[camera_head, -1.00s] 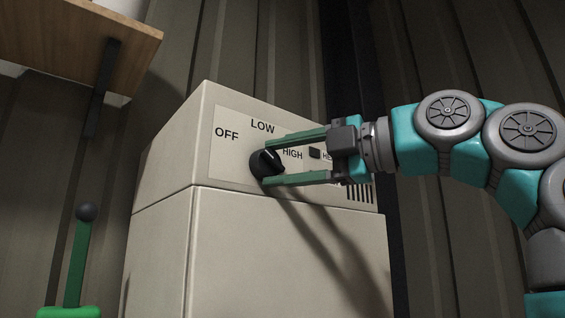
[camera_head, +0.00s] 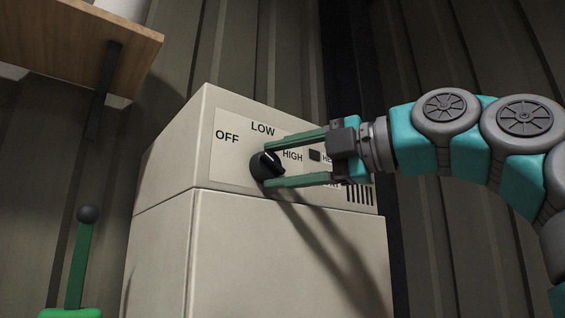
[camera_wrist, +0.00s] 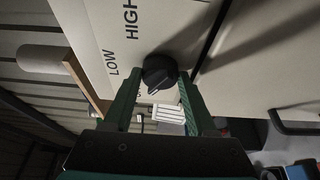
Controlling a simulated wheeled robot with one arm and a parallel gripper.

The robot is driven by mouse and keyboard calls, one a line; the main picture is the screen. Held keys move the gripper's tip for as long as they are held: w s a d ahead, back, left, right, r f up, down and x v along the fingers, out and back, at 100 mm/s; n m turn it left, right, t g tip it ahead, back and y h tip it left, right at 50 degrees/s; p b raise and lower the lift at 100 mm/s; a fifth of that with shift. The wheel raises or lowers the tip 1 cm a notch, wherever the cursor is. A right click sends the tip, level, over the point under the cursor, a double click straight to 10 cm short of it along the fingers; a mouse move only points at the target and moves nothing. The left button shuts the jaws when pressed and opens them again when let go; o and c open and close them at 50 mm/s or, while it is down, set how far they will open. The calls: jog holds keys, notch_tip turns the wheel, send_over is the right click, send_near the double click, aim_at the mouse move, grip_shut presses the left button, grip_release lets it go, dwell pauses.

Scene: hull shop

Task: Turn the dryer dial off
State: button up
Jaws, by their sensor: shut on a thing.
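The dryer (camera_head: 290,245) is a large beige box against a ribbed wall. Its dark round dial (camera_head: 262,170) sits on a pale label panel (camera_head: 232,160) marked OFF, LOW and HIGH, from left to right. My gripper (camera_head: 267,168) reaches in from the right, with its green fingers on either side of the dial and shut on it. In the wrist view the dial (camera_wrist: 160,70) sits between the fingertips. LOW and HIGH are readable there, while OFF is mostly hidden behind a finger. Exactly which label the dial's pointer faces is hard to tell.
A green lever (camera_head: 76,262) with a dark ball knob stands at the lower left. A wooden shelf (camera_head: 70,45) on a dark bracket juts from the wall at the upper left. Vent slots (camera_head: 360,194) lie right of the dial.

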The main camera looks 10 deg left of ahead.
jog(key=o, duration=1.4)
jog(key=shift+c, duration=0.2)
jog(key=shift+d, duration=0.1)
jog(key=v, duration=0.7)
jog(key=shift+d, duration=0.3)
jog(key=shift+s, duration=0.1)
